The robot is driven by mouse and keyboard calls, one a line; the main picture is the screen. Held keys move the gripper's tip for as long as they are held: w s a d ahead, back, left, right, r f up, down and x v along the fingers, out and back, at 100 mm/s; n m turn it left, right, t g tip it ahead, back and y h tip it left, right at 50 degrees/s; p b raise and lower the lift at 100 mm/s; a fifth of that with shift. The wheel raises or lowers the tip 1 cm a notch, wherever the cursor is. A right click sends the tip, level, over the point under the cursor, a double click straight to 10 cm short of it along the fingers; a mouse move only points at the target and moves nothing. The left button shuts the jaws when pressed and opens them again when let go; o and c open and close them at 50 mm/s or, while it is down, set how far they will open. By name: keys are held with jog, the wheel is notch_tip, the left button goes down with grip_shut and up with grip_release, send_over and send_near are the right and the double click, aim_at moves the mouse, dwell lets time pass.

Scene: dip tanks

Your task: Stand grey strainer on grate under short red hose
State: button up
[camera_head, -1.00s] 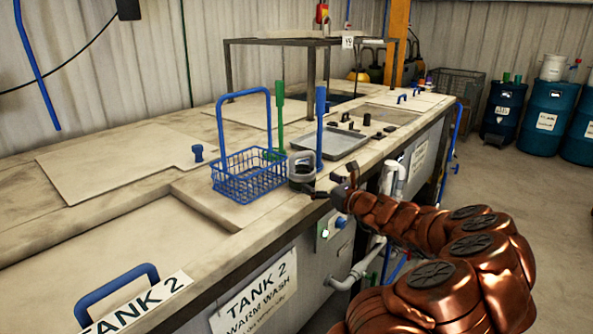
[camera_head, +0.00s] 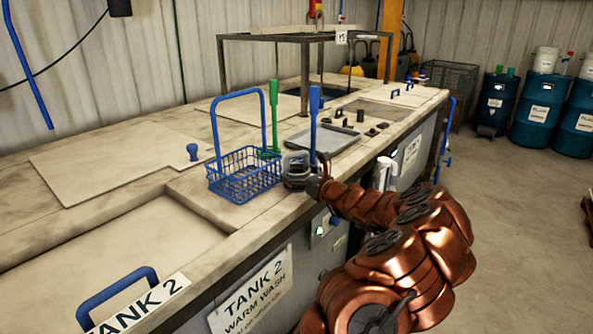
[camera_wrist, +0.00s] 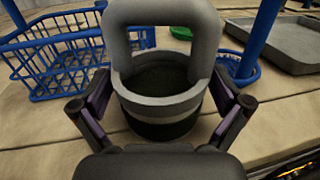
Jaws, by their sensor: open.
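The grey strainer (camera_head: 295,164) stands on the counter ledge just right of the blue wire basket. In the wrist view the strainer (camera_wrist: 160,98) is a round cup with a thick grey arched handle and a dark lower part. It is upright. My gripper (camera_wrist: 164,112) is open, with one finger on each side of the cup. Contact between fingers and cup cannot be told. In the head view my gripper (camera_head: 314,184) is at the strainer's right side, partly hidden by my arm.
The blue basket (camera_head: 240,180) is close on the left. A blue-handled tool (camera_head: 314,125) and a green-handled tool (camera_head: 273,115) stand behind. A grey tray (camera_head: 323,141) lies farther back. A metal frame (camera_head: 306,65) stands over the far counter. Flat lids lie left.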

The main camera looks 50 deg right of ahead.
jog(key=c, duration=1)
